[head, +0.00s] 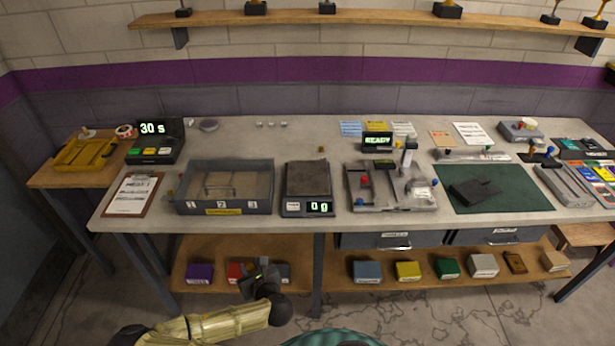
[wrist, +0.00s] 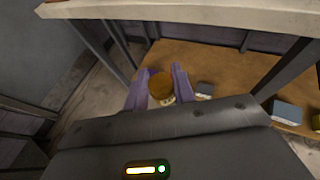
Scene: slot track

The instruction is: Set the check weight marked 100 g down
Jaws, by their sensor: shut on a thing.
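My gripper (wrist: 160,92) is shut on a round brass-coloured weight (wrist: 160,84), held between its two purple fingers in the wrist view. A small pale label shows low on the weight, but its marking is too small to read. In the head view my gripper (head: 262,274) is low in front of the bench, below the worktop edge and before the lower shelf. The weight cannot be made out clearly there. On the bench, a scale (head: 306,175) has an empty dark plate and reads 0 g.
A clear-lidded case (head: 224,187) marked 1, 2, 3 stands left of the scale, and a track fixture (head: 392,190) right of it. The worktop (head: 240,140) is mostly bare behind them. The lower shelf (head: 330,280) holds several coloured boxes. A bench leg (head: 318,275) stands right of my gripper.

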